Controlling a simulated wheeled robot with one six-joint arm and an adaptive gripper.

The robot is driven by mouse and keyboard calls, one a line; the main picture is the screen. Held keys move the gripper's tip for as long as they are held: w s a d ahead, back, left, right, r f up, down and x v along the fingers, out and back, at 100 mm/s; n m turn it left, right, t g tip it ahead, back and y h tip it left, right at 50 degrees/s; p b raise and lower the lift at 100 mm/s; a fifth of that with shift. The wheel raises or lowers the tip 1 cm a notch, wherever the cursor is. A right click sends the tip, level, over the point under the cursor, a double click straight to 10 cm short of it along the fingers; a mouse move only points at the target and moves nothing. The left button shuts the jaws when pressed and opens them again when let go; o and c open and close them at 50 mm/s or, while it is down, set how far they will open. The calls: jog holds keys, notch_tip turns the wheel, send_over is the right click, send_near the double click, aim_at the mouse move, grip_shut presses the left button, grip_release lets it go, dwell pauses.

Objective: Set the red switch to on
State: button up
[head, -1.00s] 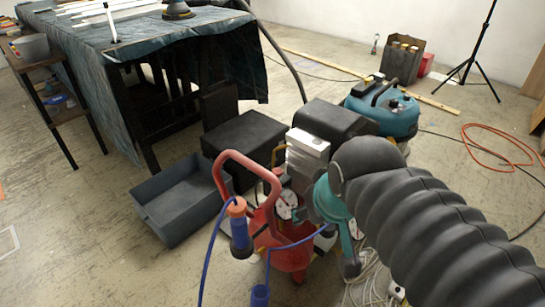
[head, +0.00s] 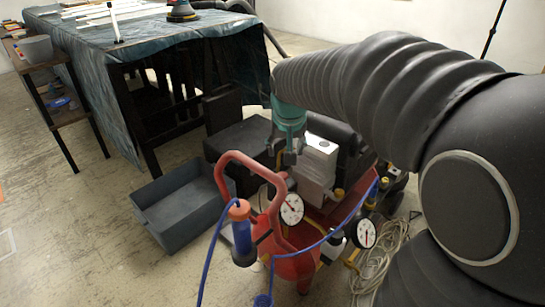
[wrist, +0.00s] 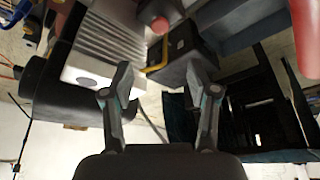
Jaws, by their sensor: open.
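A small round red part (wrist: 160,25), which may be the red switch, shows at the top of the wrist view beside a black box (wrist: 183,50). I cannot tell its setting. In the head view I cannot make it out; my arm and gripper cover part of that area. My gripper (wrist: 160,90) is open and empty, its two fingers apart, with the red part ahead between them in the picture. In the head view my gripper (head: 287,157) is above the red compressor (head: 297,262), beside its silver finned block (head: 317,165).
The compressor has a red handle (head: 235,158), a white dial (head: 291,208), another dial (head: 365,233) and a blue hose (head: 211,255). A grey bin (head: 178,210) lies on the floor to the left. A cloth-covered table (head: 155,45) stands behind.

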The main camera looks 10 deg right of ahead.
aim_at(283, 174)
jog(key=b+x, duration=0.1)
jog(key=x, duration=1.2)
jog(key=shift+w+f+b, duration=0.15)
jog(key=shift+f+b, duration=0.2)
grip_shut()
